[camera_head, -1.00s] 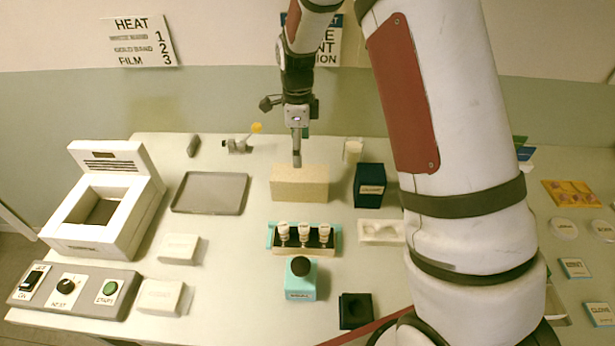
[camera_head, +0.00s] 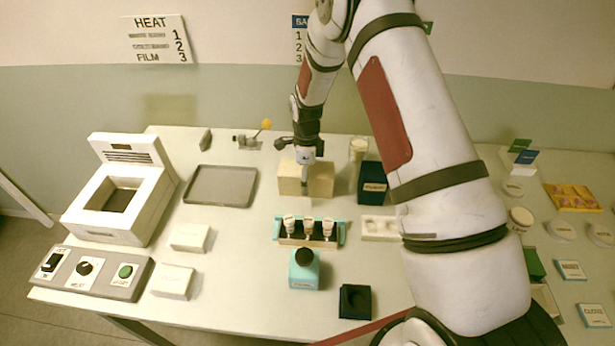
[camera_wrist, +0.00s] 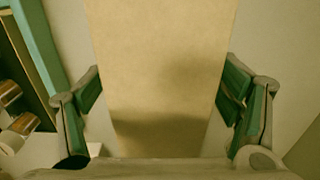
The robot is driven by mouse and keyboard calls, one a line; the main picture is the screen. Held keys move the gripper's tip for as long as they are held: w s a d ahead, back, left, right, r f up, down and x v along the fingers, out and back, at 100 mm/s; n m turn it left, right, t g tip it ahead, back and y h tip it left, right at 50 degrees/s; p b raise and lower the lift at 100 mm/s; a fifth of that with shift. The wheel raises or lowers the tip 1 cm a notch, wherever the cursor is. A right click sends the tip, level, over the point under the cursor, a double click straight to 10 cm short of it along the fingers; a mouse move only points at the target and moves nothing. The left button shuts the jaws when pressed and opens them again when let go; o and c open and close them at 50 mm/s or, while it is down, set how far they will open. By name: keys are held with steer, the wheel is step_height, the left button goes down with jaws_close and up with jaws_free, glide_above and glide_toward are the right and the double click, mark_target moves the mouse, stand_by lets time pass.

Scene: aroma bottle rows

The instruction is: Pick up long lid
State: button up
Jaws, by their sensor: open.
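A long, plain beige block-shaped piece (camera_head: 321,181), which looks like the long lid, lies at the back middle of the table. My gripper (camera_head: 304,188) is low over it, pointing down and overlapping its middle in the head view. In the wrist view the beige piece (camera_wrist: 160,45) runs between the two green-padded fingers of my gripper (camera_wrist: 162,95). The fingers are apart, one on each side, with a narrow gap visible beside the piece. A shadow falls across its top. Whether the fingertips reach below its top edge cannot be told.
A teal-ended rack (camera_head: 308,240) with three white-capped bottles stands just in front. A dark blue box (camera_head: 372,184) is close on the right. A grey tray (camera_head: 221,186) lies to the left, and a small lever stand (camera_head: 250,141) is behind it.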

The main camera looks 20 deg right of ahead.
steer(key=shift+f, duration=0.4)
steer(key=c, duration=1.3)
steer(key=shift+o, duration=0.2)
steer(key=shift+r, duration=0.1)
